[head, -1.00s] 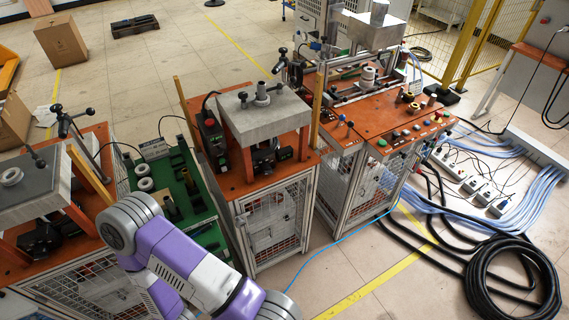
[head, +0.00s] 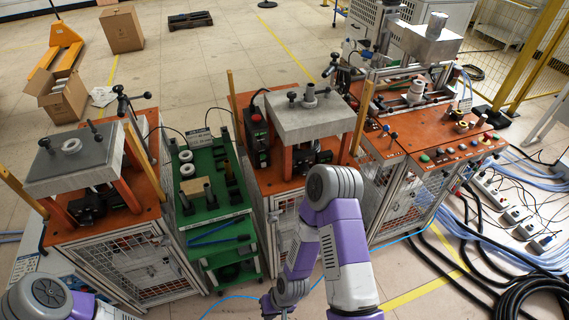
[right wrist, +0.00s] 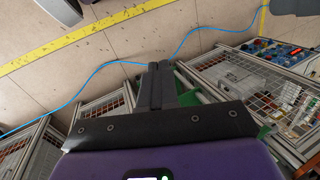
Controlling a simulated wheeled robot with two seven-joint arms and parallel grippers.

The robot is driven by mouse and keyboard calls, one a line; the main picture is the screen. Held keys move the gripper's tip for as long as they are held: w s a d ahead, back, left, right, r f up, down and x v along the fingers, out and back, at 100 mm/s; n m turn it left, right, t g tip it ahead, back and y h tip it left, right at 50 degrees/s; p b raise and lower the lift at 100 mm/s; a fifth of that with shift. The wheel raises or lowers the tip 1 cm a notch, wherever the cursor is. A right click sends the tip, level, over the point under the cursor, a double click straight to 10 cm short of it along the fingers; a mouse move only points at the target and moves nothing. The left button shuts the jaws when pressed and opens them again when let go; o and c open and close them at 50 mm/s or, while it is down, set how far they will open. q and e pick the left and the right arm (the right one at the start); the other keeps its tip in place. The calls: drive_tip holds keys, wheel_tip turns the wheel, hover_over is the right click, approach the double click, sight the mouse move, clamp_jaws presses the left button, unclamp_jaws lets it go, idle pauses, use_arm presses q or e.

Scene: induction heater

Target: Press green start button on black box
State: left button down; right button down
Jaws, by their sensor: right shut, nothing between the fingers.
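A black box (head: 257,138) stands upright at the left edge of the middle station's orange top. A red button shows on its upper part; a green button on it is too small to make out. My right gripper (head: 276,304) is low in front of the middle station, well below the box and apart from it. In the right wrist view its fingers (right wrist: 155,84) are together with nothing between them, over the floor and a blue cable. The black box cannot be made out in that view. My left arm enters at bottom left; its gripper is out of view.
A grey press block (head: 308,115) stands right of the box. A green cart (head: 215,222) is on the left, beside another orange station (head: 150,190). A station with coloured buttons (head: 440,155) stands on the right. Wooden posts rise at station corners. Cables lie on the right floor.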

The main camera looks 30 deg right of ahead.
drive_tip(key=w+d+r+m+t+h+b, duration=0.1)
drive_tip(key=w+d+m+t+b, duration=0.3)
drive_tip(key=w, duration=0.6)
drive_tip(key=w+d+r+m+t+h+b, duration=0.1)
drive_tip(key=w+d+m+t+b, duration=0.25)
drive_tip(key=w+b, duration=0.4)
drive_tip(key=w+d+r+m+t+h+b, duration=0.2)
drive_tip(key=w+d+r+m+t+b, duration=0.1)
drive_tip(key=r, duration=0.5)
drive_tip(key=w+d+r+m+t+h+b, duration=0.2)
drive_tip(key=w+d+r+m+t+b, duration=0.2)
drive_tip(key=r, duration=0.5)
drive_tip(key=w+d+m+t, duration=0.2)
drive_tip(key=w, duration=0.1)
drive_tip(key=shift+w+d+t+h, duration=0.2)
drive_tip(key=shift+w+t+h, duration=0.15)
drive_tip(key=shift+h, duration=0.05)
drive_tip(key=shift+m, duration=0.25)
